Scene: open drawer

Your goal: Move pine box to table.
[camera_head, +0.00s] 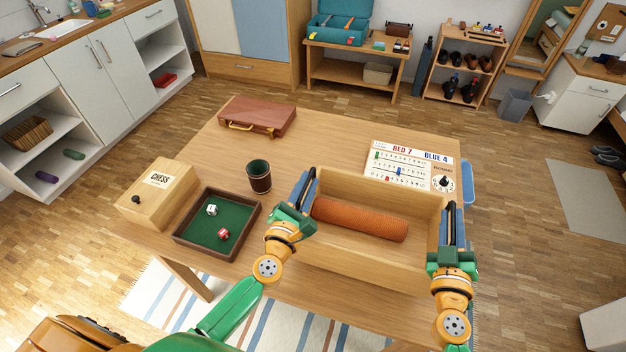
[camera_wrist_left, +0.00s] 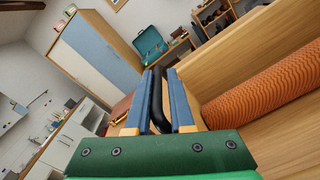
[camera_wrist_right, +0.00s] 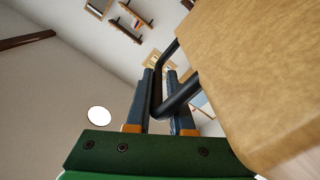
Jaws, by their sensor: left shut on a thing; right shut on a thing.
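The pine box (camera_head: 345,262) is a large open-topped box of light wood over the front right part of the table (camera_head: 325,125). An orange ribbed roll (camera_head: 360,219) lies inside it, also seen in the left wrist view (camera_wrist_left: 265,85). My left gripper (camera_head: 304,190) is shut on a black handle (camera_wrist_left: 157,100) at the box's left end. My right gripper (camera_head: 452,220) is shut on a black handle (camera_wrist_right: 180,98) at its right end. The box looks about level. I cannot tell whether its underside touches the table.
A scoreboard (camera_head: 412,165) lies just behind the box, with a blue object (camera_head: 467,182) at its right. A dice tray (camera_head: 190,246), a dark cup (camera_head: 259,177), a chess box (camera_head: 160,192) and a brown case (camera_head: 257,116) stand to the left. The back middle of the table is clear.

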